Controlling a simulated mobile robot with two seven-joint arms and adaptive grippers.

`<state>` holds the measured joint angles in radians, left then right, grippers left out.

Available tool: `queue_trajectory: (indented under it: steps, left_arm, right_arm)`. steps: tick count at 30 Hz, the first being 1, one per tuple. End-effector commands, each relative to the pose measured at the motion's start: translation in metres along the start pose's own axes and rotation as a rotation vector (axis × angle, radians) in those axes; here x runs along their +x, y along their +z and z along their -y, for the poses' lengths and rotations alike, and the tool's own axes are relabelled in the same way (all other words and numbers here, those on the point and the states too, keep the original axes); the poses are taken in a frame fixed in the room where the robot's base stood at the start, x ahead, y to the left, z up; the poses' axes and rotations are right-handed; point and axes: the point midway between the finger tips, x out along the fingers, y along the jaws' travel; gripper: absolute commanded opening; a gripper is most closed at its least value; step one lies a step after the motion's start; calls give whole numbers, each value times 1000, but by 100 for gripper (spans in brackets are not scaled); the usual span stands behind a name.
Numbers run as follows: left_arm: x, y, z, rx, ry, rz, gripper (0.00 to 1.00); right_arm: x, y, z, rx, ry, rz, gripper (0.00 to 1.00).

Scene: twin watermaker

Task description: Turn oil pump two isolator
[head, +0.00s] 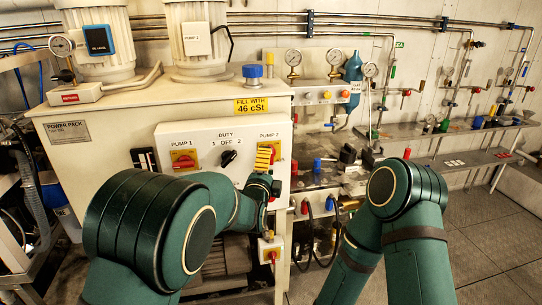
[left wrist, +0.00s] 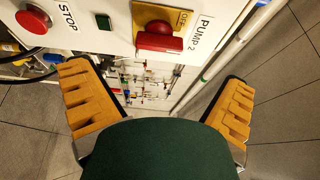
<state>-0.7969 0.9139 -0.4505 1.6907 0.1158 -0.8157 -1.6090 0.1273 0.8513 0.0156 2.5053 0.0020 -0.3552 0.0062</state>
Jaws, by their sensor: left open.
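The oil pump two isolator is a red rotary handle on a yellow plate, labelled PUMP 2, on the front of the cream power pack. In the head view the isolator (head: 277,151) is partly hidden behind my left gripper (head: 264,160). In the left wrist view the isolator (left wrist: 160,38) is at the top centre, with OFF readable on its plate. My left gripper (left wrist: 157,78) is open, its two orange pads wide apart and empty. The handle lies beyond the gap between them; no contact shows. My right gripper is out of view.
The pump 1 isolator (head: 184,161) and a black duty selector (head: 229,157) are on the same panel. A red stop button (left wrist: 33,20) and a green button (left wrist: 103,22) show in the wrist view. Pipes and valves (head: 325,180) stand right of the pack.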

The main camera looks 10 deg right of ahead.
Motion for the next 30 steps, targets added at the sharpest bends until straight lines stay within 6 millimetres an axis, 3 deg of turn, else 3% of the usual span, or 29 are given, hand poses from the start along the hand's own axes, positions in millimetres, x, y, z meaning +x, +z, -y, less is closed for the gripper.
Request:
queue_trajectory:
  steps: [9,15,30]
  left_arm:
    - [50,0,-1,-1,1,0,100]
    - [71,0,-1,-2,1,0,100]
    - [81,0,-1,-2,2,-1,100]
  right_arm:
    - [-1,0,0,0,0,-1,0]
    - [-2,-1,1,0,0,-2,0]
    - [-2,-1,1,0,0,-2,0]
